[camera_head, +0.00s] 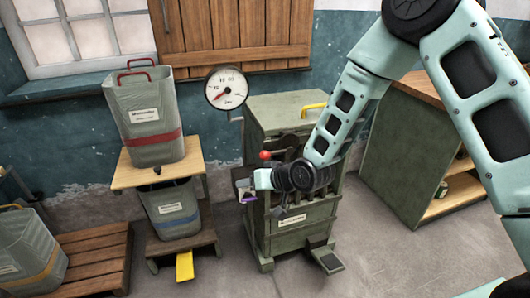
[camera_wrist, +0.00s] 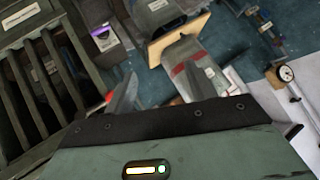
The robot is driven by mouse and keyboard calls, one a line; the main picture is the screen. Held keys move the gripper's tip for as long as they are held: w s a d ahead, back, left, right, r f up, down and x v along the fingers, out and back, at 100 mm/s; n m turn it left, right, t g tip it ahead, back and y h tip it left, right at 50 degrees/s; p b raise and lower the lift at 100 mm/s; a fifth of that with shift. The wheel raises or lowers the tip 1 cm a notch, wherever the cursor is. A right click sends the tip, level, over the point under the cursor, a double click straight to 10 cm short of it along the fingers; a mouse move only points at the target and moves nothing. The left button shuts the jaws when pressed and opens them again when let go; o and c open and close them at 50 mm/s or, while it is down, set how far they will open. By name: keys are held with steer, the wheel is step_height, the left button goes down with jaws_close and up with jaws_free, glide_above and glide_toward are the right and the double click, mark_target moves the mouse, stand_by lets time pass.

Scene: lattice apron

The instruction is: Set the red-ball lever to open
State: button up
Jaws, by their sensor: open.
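The red ball (camera_head: 265,155) of the lever shows in the head view at the upper front of the green cabinet machine (camera_head: 298,218). Its rod is mostly hidden by my arm and dark parts, so I cannot tell the lever's setting.
A dial gauge (camera_head: 226,88) stands on a post left of the machine. A grey bin with a red band (camera_head: 150,125) stands on a wooden-topped stand at left, above a blue-banded bin (camera_head: 172,210). A yellow pedal (camera_head: 184,266) sticks out below. A green shelf cabinet (camera_head: 400,160) stands right.

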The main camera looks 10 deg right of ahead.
steer(key=w+d+f+m+t+p, duration=0.2)
steer(key=w+d+f+m+t, duration=0.2)
steer(key=w+d, duration=0.15)
steer(key=m+t+h, duration=0.2)
steer(key=m+t, duration=0.2)
steer(key=t, duration=0.1)
glide_toward(267, 158)
steer(key=p+x, duration=0.3)
steer(key=x, duration=0.8)
steer(key=shift+w+p, duration=0.3)
steer(key=shift+w, duration=0.1)
jaws_close()
